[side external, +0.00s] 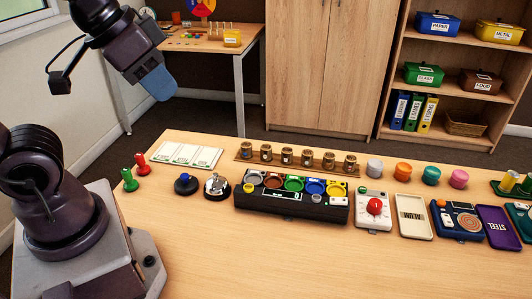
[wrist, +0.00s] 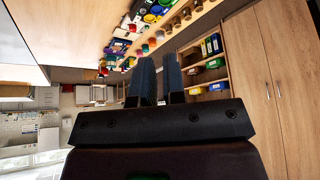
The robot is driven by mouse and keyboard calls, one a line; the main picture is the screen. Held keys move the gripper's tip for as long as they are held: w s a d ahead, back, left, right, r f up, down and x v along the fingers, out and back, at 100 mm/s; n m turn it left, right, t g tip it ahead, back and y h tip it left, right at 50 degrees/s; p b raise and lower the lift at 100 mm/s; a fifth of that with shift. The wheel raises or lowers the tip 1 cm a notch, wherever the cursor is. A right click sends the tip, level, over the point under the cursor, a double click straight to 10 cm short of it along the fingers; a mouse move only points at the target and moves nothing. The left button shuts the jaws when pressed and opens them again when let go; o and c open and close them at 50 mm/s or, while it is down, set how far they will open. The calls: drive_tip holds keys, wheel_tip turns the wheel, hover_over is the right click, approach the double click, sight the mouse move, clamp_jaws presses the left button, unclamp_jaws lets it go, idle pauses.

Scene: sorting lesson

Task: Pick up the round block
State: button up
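Several round blocks stand in a row at the back right of the table: a grey one (side external: 374,168), an orange one (side external: 402,173), a green one (side external: 431,175) and a pink one (side external: 458,179). I cannot tell which one the task means. My gripper (side external: 160,88) is raised at the upper left in the side view, well away from the blocks and beyond the table's back left corner. In the wrist view, my gripper's two dark blue fingers (wrist: 160,64) stand apart with a narrow gap and nothing between them. Small coloured things in the wrist view are hard to tell apart.
On the table (side external: 250,265) are a black sorting console (side external: 290,206), a red-knob box (side external: 374,208), a rack of small jars (side external: 297,160), white cards (side external: 187,155) and red and green pegs (side external: 129,180). The table's front is clear. Shelves (side external: 455,75) stand behind.

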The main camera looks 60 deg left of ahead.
drive_tip(key=o, duration=0.6)
